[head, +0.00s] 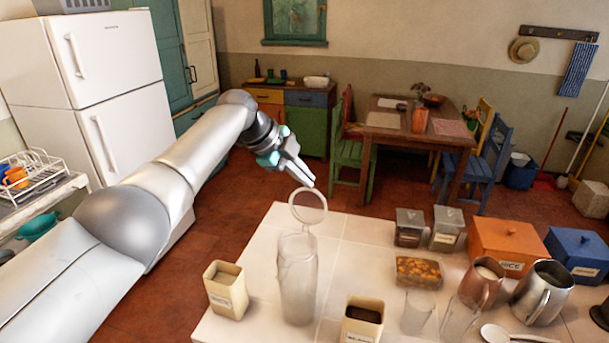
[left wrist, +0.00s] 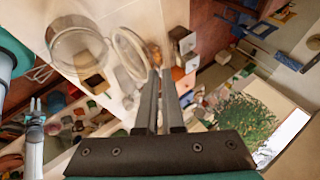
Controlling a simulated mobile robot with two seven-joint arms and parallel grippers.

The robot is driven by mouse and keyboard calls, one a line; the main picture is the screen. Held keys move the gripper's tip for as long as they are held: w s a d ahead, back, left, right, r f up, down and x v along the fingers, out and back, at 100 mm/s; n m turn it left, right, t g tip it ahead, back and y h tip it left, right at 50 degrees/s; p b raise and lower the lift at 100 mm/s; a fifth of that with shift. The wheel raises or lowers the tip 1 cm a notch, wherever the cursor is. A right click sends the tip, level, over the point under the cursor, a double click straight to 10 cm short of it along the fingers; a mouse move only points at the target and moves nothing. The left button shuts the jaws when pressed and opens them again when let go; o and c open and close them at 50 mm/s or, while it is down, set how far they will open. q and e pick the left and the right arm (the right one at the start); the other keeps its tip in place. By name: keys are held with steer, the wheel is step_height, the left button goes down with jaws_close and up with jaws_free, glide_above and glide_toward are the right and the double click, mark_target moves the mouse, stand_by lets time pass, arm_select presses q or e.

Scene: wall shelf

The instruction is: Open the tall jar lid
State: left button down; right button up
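The tall clear glass jar (head: 297,285) stands upright near the table's front left. Its round lid (head: 308,206) is tilted up on edge above the jar's back rim, and the mouth is uncovered. In the left wrist view the lid (left wrist: 130,55) shows just left of my fingertips, with the jar (left wrist: 78,50) farther left. My left gripper (head: 309,181) is just above and behind the lid, its fingers close together with nothing visible between them. I cannot tell whether they touch the lid. My right gripper (left wrist: 35,104) shows small at the left of the left wrist view.
A cream canister (head: 226,290) stands left of the jar, and another open canister (head: 362,320) stands to its front right. Glasses, a copper mug (head: 481,283), a steel pitcher (head: 543,292) and an orange box (head: 508,247) crowd the right. The tabletop behind the jar is clear.

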arm_select(q)
steer(key=shift+d+r, duration=0.1)
steer(key=shift+r, duration=0.1)
steer(key=c, duration=1.3)
jaws_free()
steer(key=shift+f, duration=0.1)
steer(key=b+v, duration=0.2)
steer(key=v, duration=1.3)
steer(key=shift+r, duration=0.25)
